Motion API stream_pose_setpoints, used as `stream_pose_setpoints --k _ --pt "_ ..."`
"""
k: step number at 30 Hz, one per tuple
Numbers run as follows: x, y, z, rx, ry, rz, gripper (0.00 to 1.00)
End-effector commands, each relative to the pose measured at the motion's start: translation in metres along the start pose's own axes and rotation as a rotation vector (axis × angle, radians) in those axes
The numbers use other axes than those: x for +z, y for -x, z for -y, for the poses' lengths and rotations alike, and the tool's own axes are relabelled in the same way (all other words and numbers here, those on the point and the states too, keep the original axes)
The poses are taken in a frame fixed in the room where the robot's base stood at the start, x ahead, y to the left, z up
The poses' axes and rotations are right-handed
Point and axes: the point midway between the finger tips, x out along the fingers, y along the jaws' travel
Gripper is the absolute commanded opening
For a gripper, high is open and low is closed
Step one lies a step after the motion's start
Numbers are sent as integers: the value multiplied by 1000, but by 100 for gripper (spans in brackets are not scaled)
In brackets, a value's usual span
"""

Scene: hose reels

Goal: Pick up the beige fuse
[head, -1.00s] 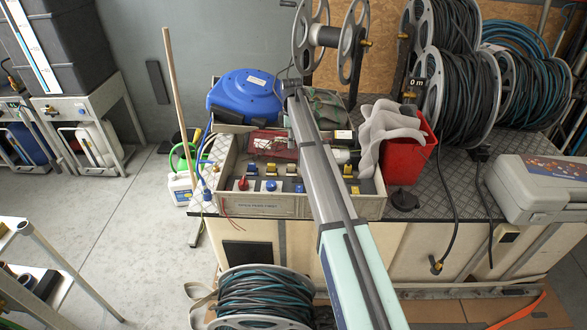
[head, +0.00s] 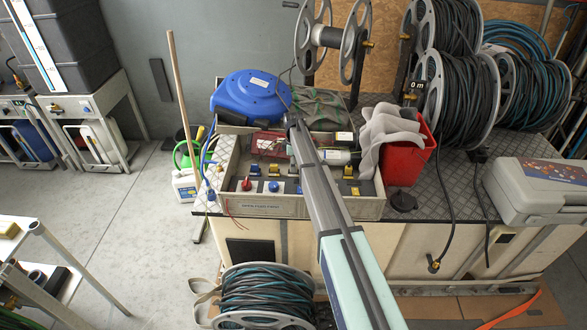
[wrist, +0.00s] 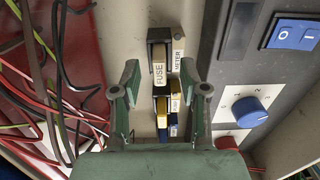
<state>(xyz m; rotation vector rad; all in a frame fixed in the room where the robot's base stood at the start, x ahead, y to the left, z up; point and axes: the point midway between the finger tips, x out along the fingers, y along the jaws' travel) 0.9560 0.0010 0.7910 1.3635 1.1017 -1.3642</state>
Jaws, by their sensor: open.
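In the wrist view a beige block lettered FUSE (wrist: 158,66), which looks like the beige fuse, stands on a dark body in a narrow slot. A pale block lettered METER (wrist: 178,50) touches or nearly touches its right side. My gripper (wrist: 159,80) is open and empty. Its green fingers lie left and right of the row of blocks, with the fuse between and slightly beyond the tips. In the head view my arm reaches down into the grey crate (head: 255,207); the arm hides the fuse and most of the gripper there.
Yellow and blue blocks (wrist: 175,102) sit below the fuse in the wrist view. Red and black cables (wrist: 50,80) crowd the left. A grey panel with a blue knob (wrist: 249,111) stands close on the right. A red bin (head: 405,162) stands right of the crate.

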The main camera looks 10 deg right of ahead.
Motion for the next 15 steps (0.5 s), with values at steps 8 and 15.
stream_pose_setpoints --k 8,15 --pt "0 -17 0 1 0 0 44" --pt "0 -16 0 1 0 0 0"
